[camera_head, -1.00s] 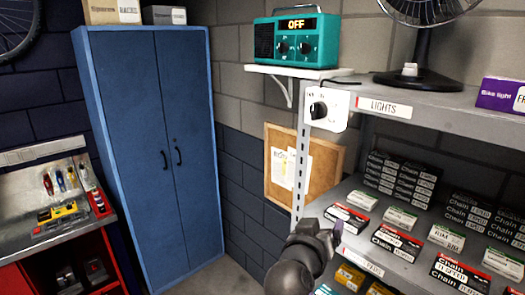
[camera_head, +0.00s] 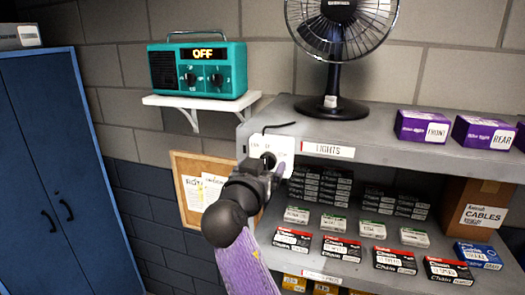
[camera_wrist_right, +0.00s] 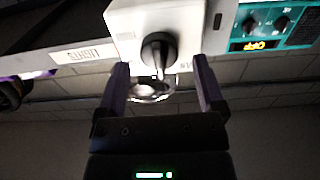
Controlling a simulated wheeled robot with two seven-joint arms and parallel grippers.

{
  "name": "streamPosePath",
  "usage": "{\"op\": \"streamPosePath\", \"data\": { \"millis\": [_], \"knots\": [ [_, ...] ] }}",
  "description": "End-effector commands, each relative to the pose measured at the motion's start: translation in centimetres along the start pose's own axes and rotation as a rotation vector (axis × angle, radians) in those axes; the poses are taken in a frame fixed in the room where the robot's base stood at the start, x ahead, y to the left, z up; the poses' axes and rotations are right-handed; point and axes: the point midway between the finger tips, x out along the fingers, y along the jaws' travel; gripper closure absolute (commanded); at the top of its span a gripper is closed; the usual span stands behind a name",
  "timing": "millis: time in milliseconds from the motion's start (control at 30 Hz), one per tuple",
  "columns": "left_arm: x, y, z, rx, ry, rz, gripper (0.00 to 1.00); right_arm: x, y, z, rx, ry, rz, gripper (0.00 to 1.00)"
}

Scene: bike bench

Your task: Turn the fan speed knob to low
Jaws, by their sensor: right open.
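The fan speed knob (camera_head: 268,160) is black and sits on a white plate (camera_head: 287,146) at the shelf's left front corner, partly hidden behind my right gripper (camera_head: 278,170). In the right wrist view the knob (camera_wrist_right: 158,52) shows between and just beyond the two fingers of my gripper (camera_wrist_right: 164,80), which are apart and empty. I cannot tell any contact with the knob. The knob's setting is not readable. The black fan (camera_head: 332,100) stands on the top shelf. My left gripper is not in view.
A teal radio reading OFF (camera_head: 197,70) stands on a small white wall shelf (camera_head: 185,101). Purple light boxes (camera_head: 422,126) are on the top shelf. Chain boxes (camera_head: 341,249) fill the shelf below. A corkboard (camera_head: 190,190) hangs behind my arm. A blue cabinet (camera_head: 50,170) stands left.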

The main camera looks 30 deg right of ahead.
Motion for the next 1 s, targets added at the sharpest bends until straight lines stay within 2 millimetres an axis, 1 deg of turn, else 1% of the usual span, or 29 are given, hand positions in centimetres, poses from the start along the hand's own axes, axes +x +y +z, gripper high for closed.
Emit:
{"op": "streamPosePath", "data": {
  "millis": [33, 133, 367, 467, 500, 667, 700, 767, 800, 1000],
  "knots": [
    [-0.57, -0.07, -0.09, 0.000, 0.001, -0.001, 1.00, 0.63, 0.03, -0.29, -0.002, 0.000, 0.002, 0.13],
    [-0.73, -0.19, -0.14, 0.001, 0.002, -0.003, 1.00, 1.35, 0.01, -0.06, 0.000, -0.001, 0.000, 0.13],
    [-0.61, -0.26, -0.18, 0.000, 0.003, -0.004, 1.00, 1.48, 0.00, 0.14, 0.001, -0.001, -0.001, 0.13],
    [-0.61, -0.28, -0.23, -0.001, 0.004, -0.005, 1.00, 1.46, 0.00, 0.13, 0.001, -0.001, -0.001, 0.32],
    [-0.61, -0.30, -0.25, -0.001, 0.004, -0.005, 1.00, 1.46, 0.00, 0.13, 0.001, -0.001, -0.001, 0.40],
    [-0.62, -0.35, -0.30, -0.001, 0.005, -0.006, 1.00, 1.45, 0.00, 0.12, 0.000, -0.001, -0.001, 0.74],
    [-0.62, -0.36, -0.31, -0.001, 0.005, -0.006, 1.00, 1.45, 0.00, 0.12, 0.000, -0.001, -0.001, 0.83],
    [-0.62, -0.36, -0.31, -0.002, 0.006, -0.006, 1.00, 1.45, 0.00, 0.12, 0.000, -0.001, -0.001, 0.95],
    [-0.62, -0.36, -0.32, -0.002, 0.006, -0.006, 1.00, 1.45, 0.00, 0.12, 0.000, -0.001, -0.001, 1.00],
    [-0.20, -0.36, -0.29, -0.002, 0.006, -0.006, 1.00, 1.44, 0.00, 0.24, 0.015, -0.001, -0.001, 1.00]
  ]
}}
